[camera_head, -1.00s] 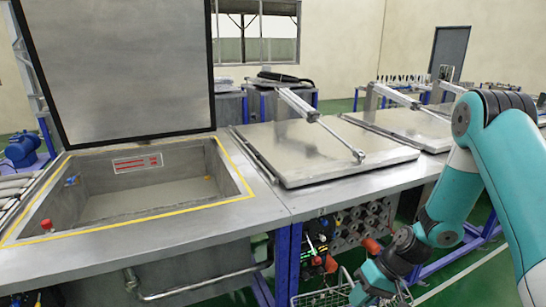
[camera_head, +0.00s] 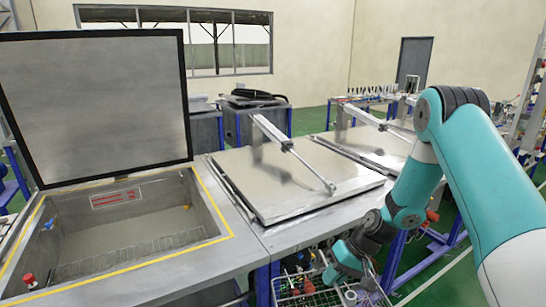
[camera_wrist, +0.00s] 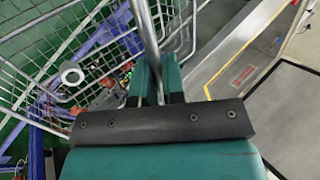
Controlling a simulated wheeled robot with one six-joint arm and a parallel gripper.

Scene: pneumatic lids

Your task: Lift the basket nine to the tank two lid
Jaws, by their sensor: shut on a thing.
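My gripper (camera_wrist: 158,88) is shut on the handle bar of a wire basket (camera_wrist: 100,55). The bar runs up between the fingers in the wrist view, and the basket's wire mesh spreads to the left. In the head view the basket (camera_head: 308,298) shows at the bottom edge, below the gripper's teal end, and is partly cut off. The leftmost tank's lid (camera_head: 95,105) stands raised above its open tank (camera_head: 225,235). The middle tank's lid (camera_head: 290,180) lies shut. I cannot read which tank is number two.
A pneumatic rod (camera_head: 292,150) reaches over the middle lid. Another shut lid (camera_head: 375,148) lies beyond. The basket hangs close to the tanks' front side, beside cables and fittings.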

